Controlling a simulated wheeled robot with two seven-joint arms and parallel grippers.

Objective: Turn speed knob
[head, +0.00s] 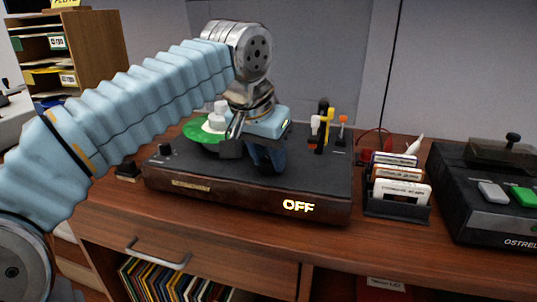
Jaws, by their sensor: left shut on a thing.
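A record player (325,190) with a dark top and wooden sides stands on the wooden desk, with "OFF" lit on its front. A green record (205,137) lies at its back left. My left gripper (265,165) points down at the middle of the deck, its blue fingers shut on what seems to be the speed knob. The fingers hide the thing, so its setting does not show. My right gripper is not in view.
Yellow, orange and black upright parts (323,125) stand at the deck's back right, close to my gripper. A black rack (397,209) of cartridges and a dark machine (495,205) with a green button stand to the right. A drawer (185,245) is below.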

